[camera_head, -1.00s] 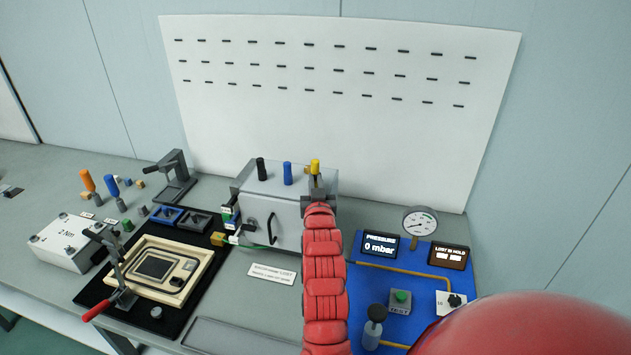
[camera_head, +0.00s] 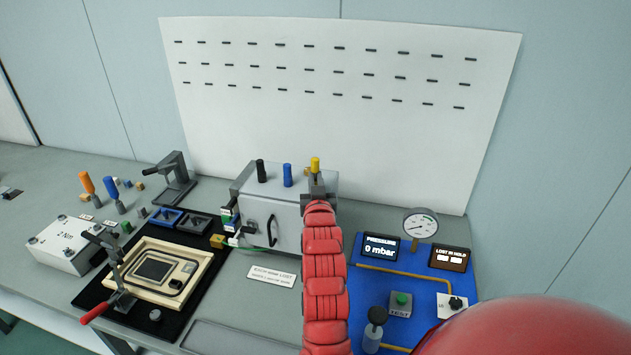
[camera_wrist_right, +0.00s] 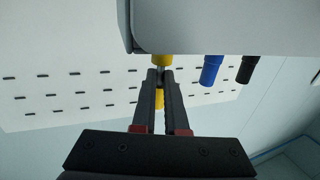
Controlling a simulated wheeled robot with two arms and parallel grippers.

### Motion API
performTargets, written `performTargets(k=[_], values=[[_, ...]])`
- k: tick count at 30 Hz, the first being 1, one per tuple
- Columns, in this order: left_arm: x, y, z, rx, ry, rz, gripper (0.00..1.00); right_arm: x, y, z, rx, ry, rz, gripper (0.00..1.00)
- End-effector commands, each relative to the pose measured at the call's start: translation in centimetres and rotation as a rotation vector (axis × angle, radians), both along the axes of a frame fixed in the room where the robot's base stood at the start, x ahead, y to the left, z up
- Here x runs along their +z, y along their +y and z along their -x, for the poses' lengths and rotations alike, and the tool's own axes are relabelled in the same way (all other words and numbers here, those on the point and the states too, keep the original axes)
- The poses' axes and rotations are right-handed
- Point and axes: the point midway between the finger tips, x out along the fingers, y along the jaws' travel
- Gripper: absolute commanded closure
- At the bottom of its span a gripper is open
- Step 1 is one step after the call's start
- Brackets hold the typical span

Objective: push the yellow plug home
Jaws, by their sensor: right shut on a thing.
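The yellow plug (camera_head: 315,164) stands upright at the right end of the top of a grey box (camera_head: 322,181). My right gripper (camera_head: 316,186) is at this plug, and its arm reaches up from below in front of the box. In the right wrist view, the right gripper (camera_wrist_right: 160,76) is shut on the yellow plug (camera_wrist_right: 162,60); yellow shows on both sides of the fingertips. The plug's lower end meets the box edge in that view, and how deep it sits cannot be seen. My left gripper is not in view.
A blue plug (camera_head: 287,175) and a black plug (camera_head: 262,172) stand on the box left of the yellow one. A blue panel with a gauge (camera_head: 419,223) lies to the right. A clamp fixture (camera_head: 190,250) stands at the left. A pale slotted board (camera_head: 340,120) rises behind.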

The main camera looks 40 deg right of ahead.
Motion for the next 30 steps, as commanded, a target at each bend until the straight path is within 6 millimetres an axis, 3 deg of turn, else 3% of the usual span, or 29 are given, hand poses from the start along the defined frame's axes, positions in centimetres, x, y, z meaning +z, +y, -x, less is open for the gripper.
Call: performTargets(k=[30], values=[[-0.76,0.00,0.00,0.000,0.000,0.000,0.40,0.09,0.02,0.00,0.000,-0.002,0.001,1.00]])
